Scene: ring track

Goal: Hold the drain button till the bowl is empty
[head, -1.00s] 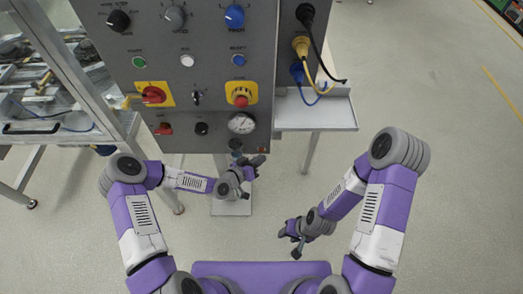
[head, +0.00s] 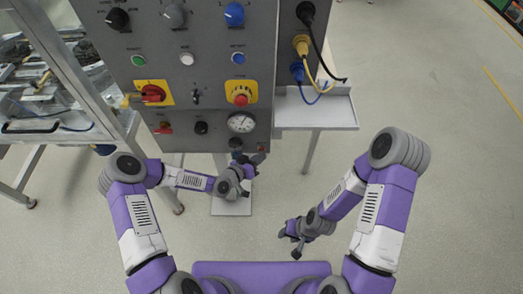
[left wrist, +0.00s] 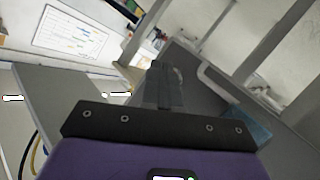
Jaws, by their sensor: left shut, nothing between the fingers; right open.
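The grey control panel (head: 209,75) stands in front of me, with a round white gauge (head: 241,123) low on its face. A dark cylindrical part (head: 235,144) sits just below the gauge. I cannot make out a bowl, its contents or a drain button; my left gripper and the panel's lower edge may cover them. My left gripper (head: 258,160) is shut and empty, just under the panel's lower edge; I cannot tell if it touches anything. Its dark fingers also show in the left wrist view (left wrist: 165,85). My right gripper (head: 289,236) is open and empty over the floor.
A red emergency stop (head: 241,94) on yellow, red switches, knobs and small buttons cover the panel. Plugs with yellow and blue cables (head: 313,75) hang at its right side above a grey shelf (head: 330,112). A framed bench (head: 60,125) stands at left. Floor at right is clear.

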